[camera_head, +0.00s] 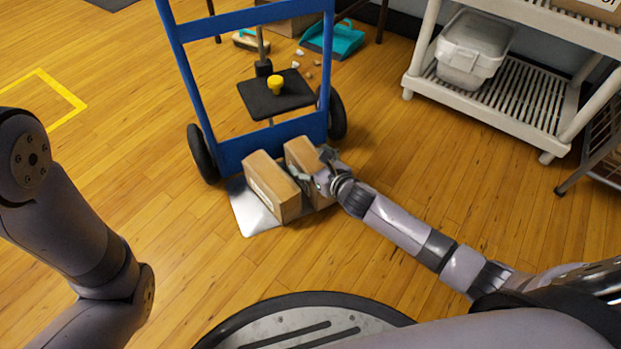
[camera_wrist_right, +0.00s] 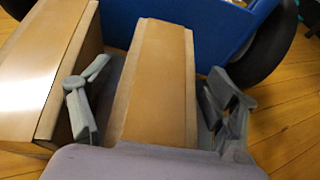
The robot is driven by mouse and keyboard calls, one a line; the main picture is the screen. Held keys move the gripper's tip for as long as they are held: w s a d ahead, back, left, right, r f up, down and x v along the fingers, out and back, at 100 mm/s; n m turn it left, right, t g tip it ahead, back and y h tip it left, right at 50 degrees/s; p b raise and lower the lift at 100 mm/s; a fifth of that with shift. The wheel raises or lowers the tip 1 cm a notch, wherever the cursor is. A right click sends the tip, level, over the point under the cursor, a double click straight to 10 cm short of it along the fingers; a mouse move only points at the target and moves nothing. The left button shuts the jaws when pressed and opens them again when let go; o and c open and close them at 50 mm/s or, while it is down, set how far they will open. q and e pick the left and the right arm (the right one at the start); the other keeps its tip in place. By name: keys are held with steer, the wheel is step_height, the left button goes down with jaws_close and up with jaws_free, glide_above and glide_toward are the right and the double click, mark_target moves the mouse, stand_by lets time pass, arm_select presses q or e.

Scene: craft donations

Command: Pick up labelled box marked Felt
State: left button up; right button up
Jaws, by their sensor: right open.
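Two brown cardboard boxes stand side by side on the metal toe plate (camera_head: 252,218) of a blue hand truck (camera_head: 250,75). The left box (camera_head: 272,187) has a pale label on its front side, too small to read. My right gripper (camera_head: 322,172) is at the right box (camera_head: 302,156). In the right wrist view its open fingers (camera_wrist_right: 160,105) straddle the right box (camera_wrist_right: 158,75), one on each side. The left box (camera_wrist_right: 45,65) is beyond the left finger. I cannot tell which box is marked Felt. My left arm shows at the left, its gripper out of view.
A teal dustpan (camera_head: 335,40) and small scraps lie behind the hand truck. A white shelf (camera_head: 500,105) with a grey bin (camera_head: 470,48) stands at the right. Yellow tape (camera_head: 65,92) marks the floor at the left. Wooden floor between is clear.

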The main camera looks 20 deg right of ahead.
steer(key=shift+w, duration=0.15)
steer(key=shift+c, duration=0.6)
jaws_close()
stand_by(0.5)
